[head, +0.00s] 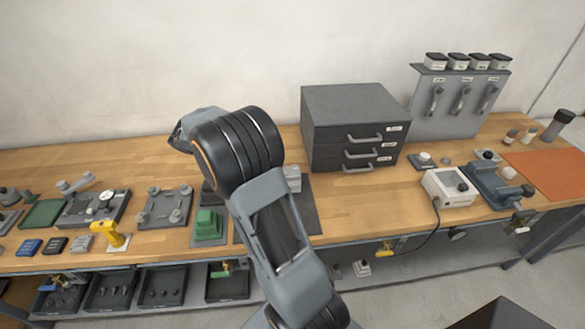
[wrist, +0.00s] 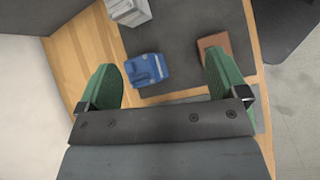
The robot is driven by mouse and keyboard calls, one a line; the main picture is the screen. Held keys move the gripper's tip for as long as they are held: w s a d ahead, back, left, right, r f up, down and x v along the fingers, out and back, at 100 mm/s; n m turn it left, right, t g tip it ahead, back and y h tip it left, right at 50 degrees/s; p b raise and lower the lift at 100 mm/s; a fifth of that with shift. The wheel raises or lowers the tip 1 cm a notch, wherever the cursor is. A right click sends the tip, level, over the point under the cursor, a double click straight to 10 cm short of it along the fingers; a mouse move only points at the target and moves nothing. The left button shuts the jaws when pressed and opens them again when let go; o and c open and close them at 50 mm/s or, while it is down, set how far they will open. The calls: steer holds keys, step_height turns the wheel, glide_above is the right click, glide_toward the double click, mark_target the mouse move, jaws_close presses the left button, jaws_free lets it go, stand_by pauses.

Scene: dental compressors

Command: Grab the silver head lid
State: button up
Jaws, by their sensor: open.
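My gripper (wrist: 164,78) is open in the wrist view, with its two green-padded fingers apart and nothing held between them. A blue part (wrist: 146,70) lies on a dark mat (wrist: 185,42), in line with the gap between the fingers. A silver-grey block (wrist: 128,10) stands on the mat near the top edge, beyond the fingers and cut off by the frame; I cannot tell whether it is the silver head lid. A similar grey block (head: 293,178) shows in the head view, partly behind my arm. My gripper is mostly hidden behind my arm there.
A brown block (wrist: 214,46) lies near the right finger. A grey drawer cabinet (head: 325,110) stands behind the mat. A green block (head: 207,225) and a yellow tool (head: 108,233) sit at the bench's front left. Bare wood (head: 365,205) lies right of the mat.

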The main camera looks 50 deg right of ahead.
mark_target(295, 171)
steer(key=w+d+f+n+g+h, duration=0.1)
steer(key=d, duration=0.1)
steer(key=w+d+f+g+h+p, duration=0.1)
steer(key=d, duration=0.2)
steer(key=w+d+f+n+g, duration=0.1)
steer(key=d+f, duration=0.1)
steer(key=shift+w+d+n+g+h, duration=0.2)
steer(key=shift+w+n+g+h, duration=0.1)
steer(key=shift+w+h, duration=0.1)
steer(key=shift+d+f+p, duration=0.15)
steer(key=shift+d+p, duration=0.2)
steer(key=p+x, duration=0.3)
steer(key=x, duration=1)
steer(key=shift+s+d+p, duration=0.25)
steer(key=shift+d+p, duration=0.05)
steer(key=shift+d, duration=0.1)
steer(key=shift+c, duration=0.4)
steer(key=c, duration=1)
